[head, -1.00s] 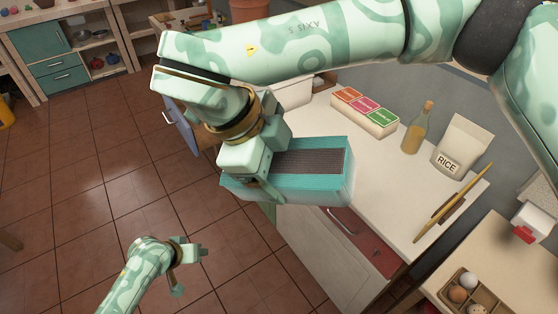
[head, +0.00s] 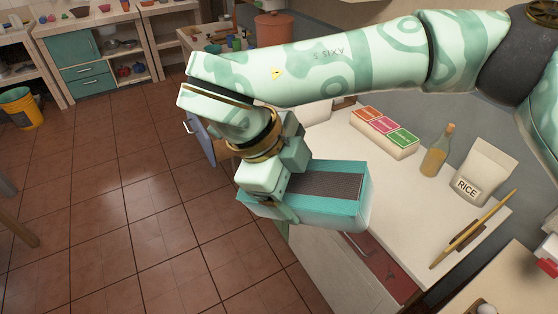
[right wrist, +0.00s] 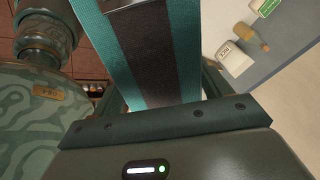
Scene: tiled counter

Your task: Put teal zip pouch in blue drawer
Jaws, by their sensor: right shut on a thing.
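The teal zip pouch (head: 345,205), box-shaped with a dark stripe on top, is held above the counter's left edge in the head view. My right gripper (head: 285,205) is shut on its left end. In the right wrist view the pouch (right wrist: 188,60) fills the upper middle, with the dark stripe along it. A blue front (head: 199,138) with a pale handle, seemingly the blue drawer, shows behind my right arm, left of the counter. My arm hides most of it, and its inside cannot be seen. My left gripper is out of view.
On the white counter (head: 420,215) stand a tea box (head: 384,132), an oil bottle (head: 436,152), a rice bag (head: 478,172) and a wooden stick on a rest (head: 473,228). A red drawer front (head: 385,265) is below the pouch. Tiled floor lies open at left.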

